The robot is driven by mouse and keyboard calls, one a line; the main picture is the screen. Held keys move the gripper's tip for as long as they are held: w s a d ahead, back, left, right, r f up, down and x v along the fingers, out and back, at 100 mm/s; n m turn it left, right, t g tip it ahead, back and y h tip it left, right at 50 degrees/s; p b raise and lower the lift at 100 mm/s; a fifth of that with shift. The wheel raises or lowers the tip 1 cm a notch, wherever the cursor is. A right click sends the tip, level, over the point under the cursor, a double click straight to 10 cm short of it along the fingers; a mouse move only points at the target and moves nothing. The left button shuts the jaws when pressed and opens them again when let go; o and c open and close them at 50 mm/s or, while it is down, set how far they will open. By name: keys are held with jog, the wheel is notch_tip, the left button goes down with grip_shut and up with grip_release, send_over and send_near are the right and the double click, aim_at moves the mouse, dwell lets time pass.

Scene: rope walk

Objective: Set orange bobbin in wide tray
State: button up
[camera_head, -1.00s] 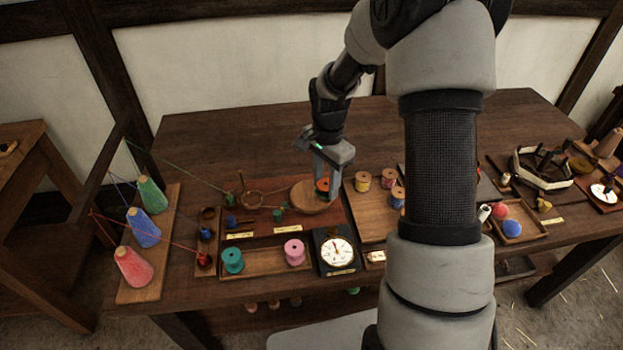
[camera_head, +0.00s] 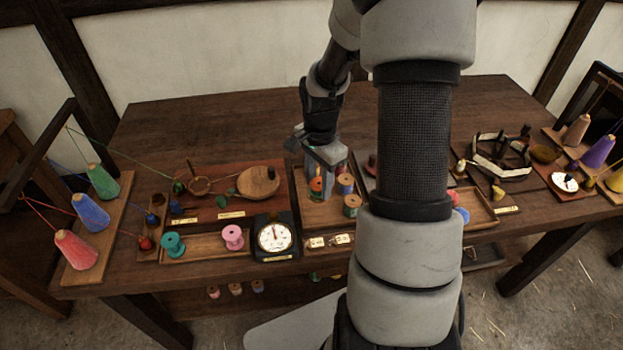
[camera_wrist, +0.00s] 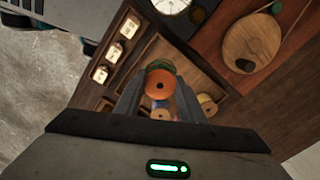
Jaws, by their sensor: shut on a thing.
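The orange bobbin (camera_head: 316,184) is between the fingers of my gripper (camera_head: 320,182), which is shut on it. In the wrist view the bobbin (camera_wrist: 158,84) shows its round orange end with a dark central hole, with some green behind it. My gripper is over the broad wooden tray (camera_head: 313,213), left of the bobbins standing in it. I cannot tell whether the orange bobbin touches the tray floor. The tray's inner floor also shows in the wrist view (camera_wrist: 188,62). No readable label confirms which tray is the wide one.
A dial (camera_head: 273,236) and a long tray (camera_head: 200,247) with teal and pink bobbins lie to the left. A round wooden disc (camera_head: 258,181) stands behind the dial. The table's back is clear.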

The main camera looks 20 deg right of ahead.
aim_at(319, 198)
jog(key=shift+d+f+b, duration=0.1)
jog(key=shift+f+b, duration=2.05)
jog(key=shift+f, duration=0.7)
jog(key=shift+f, duration=0.1)
jog(key=shift+f+b, duration=0.9)
jog(key=shift+b, duration=0.05)
jog(key=shift+f, duration=0.1)
jog(key=o, duration=1.3)
jog(key=shift+r+p, duration=2.75)
jog(key=shift+r, duration=1.35)
